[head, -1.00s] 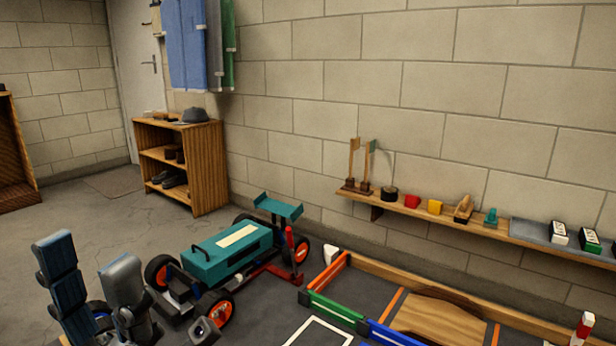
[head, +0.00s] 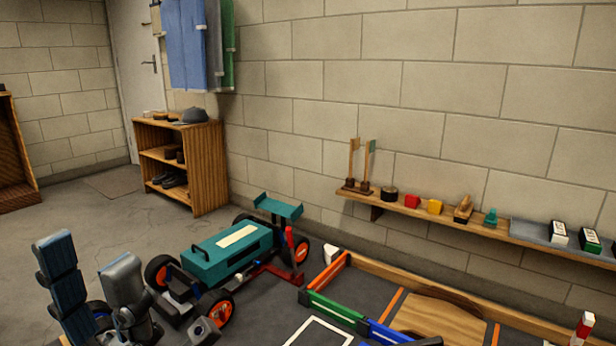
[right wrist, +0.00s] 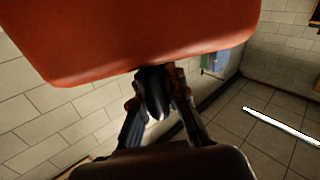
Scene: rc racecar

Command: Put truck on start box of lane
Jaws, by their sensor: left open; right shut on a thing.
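In the right wrist view my right gripper (right wrist: 160,95) is shut on a large red-orange body (right wrist: 150,35), seen only in part; it may be the truck, but I cannot tell its full shape. In the head view a white-outlined box (head: 313,325) on the dark floor of the track is cut by the bottom edge; it may be the start box. My left gripper (head: 92,290) is open and empty at the lower left, in front of the teal car. The held thing does not clearly show in the head view.
A large teal car (head: 230,255) with orange wheels stands left of the track. Green barrier (head: 333,312), blue barrier (head: 385,335) and a wooden ramp (head: 440,318) are on the track. A wall shelf (head: 430,214) holds small items. A wooden shelf unit (head: 207,170) stands behind.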

